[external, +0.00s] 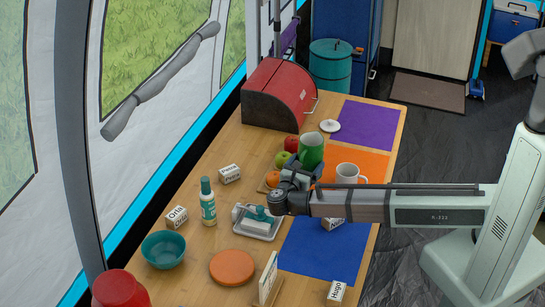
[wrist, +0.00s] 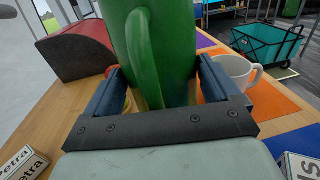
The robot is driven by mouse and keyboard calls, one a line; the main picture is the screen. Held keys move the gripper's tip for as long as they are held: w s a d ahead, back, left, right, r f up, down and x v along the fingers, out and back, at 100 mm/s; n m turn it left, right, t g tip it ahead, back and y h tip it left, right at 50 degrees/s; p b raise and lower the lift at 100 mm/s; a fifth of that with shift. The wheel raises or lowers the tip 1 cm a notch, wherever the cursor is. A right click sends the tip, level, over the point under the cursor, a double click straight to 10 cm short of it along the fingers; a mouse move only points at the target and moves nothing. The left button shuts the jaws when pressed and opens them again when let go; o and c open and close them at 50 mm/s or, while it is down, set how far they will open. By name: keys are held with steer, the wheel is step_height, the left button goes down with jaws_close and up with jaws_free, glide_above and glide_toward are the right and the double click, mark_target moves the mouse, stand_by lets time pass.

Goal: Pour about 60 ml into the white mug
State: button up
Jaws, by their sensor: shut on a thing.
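A green jug (external: 311,150) is held by my gripper (external: 303,172) near the middle of the table. In the wrist view the green jug (wrist: 170,40) stands between the two fingers of my gripper (wrist: 158,78), its handle facing the camera. The jug looks about upright; its contents cannot be seen. The white mug (external: 347,174) stands upright on the orange mat, to the right of the jug and apart from it. The white mug also shows in the wrist view (wrist: 233,70), just beyond the right finger.
A white lid (external: 330,126) lies behind the jug, near the purple mat (external: 368,125). Fruit (external: 291,143) sits left of the jug. A red bread box (external: 280,95) stands at the back. A butter dish (external: 258,222) and a bottle (external: 207,202) stand left of my gripper.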

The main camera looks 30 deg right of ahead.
mark_target(315, 165)
steer(key=shift+f, duration=2.95)
steer(key=shift+s+d+r, duration=0.1)
steer(key=shift+r, duration=0.1)
steer(key=shift+d+r+m+g+y, duration=0.15)
steer(key=shift+r+m+g+y, duration=0.2)
steer(key=shift+m, duration=0.55)
steer(key=shift+s+d+r+m+y, duration=0.2)
steer(key=shift+d+r+m+y, duration=0.1)
steer(key=shift+m+y, duration=0.4)
steer(key=shift+s+d+r+m+y, duration=0.2)
steer(key=shift+d+m+y, duration=0.25)
steer(key=shift+m, duration=0.15)
steer(key=shift+s+d+r+m+y, duration=0.1)
steer(key=shift+s+d+m+y, duration=0.1)
steer(key=shift+d+m+y, duration=0.3)
steer(key=shift+r+m+y, duration=0.5)
steer(key=shift+r+m, duration=0.3)
steer(key=shift+a+r+m+y, duration=0.15)
steer(key=shift+m+y, duration=0.15)
steer(key=shift+m, duration=0.1)
steer(key=shift+r+m+y, duration=0.6)
steer(key=shift+r, duration=0.15)
